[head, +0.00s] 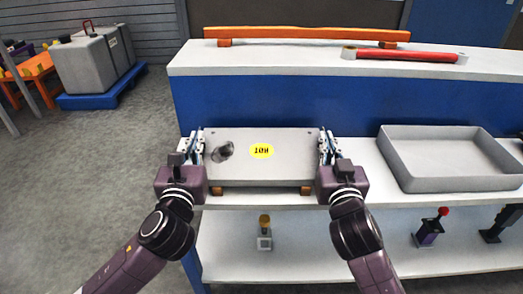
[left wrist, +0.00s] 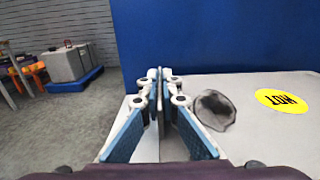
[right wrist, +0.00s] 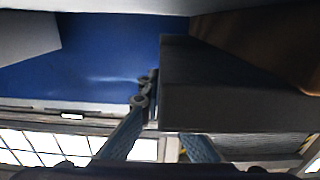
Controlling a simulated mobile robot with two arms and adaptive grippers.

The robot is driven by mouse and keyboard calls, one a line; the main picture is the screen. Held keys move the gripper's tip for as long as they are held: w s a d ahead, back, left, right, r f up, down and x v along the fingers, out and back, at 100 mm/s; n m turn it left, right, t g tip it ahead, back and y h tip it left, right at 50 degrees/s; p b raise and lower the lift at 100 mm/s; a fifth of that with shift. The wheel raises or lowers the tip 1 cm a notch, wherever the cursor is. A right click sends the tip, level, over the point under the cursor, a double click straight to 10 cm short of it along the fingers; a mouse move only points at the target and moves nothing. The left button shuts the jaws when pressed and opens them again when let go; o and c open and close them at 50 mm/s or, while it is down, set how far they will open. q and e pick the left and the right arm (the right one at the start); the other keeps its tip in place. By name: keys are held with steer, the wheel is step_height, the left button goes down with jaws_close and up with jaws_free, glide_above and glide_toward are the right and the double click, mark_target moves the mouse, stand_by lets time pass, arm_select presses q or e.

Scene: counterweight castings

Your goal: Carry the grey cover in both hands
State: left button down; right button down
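The grey cover (head: 290,150) is a flat slab with a yellow label (head: 261,151) and a dark round fitting (head: 222,151) on top. It lies level, just above two orange-brown blocks (head: 304,190) on the white shelf; whether it touches them I cannot tell. My left gripper (head: 191,147) is at its left end, with the fingertips drawn close together at that edge. My right gripper (head: 329,147) is at its right end. In the right wrist view the cover's dark side (right wrist: 235,105) hides part of one finger. The exact contact surfaces are hidden at both ends.
A grey tray (head: 455,183) stands on the shelf to the right. A raised white ledge (head: 300,66) behind carries an orange bar (head: 310,34) and a red bar (head: 410,55). Small items stand on the lower shelf. Open floor (head: 90,180) lies left.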

arm_select(q)
steer(key=shift+r, duration=0.25)
arm_select(e)
steer(key=shift+r, duration=0.25)
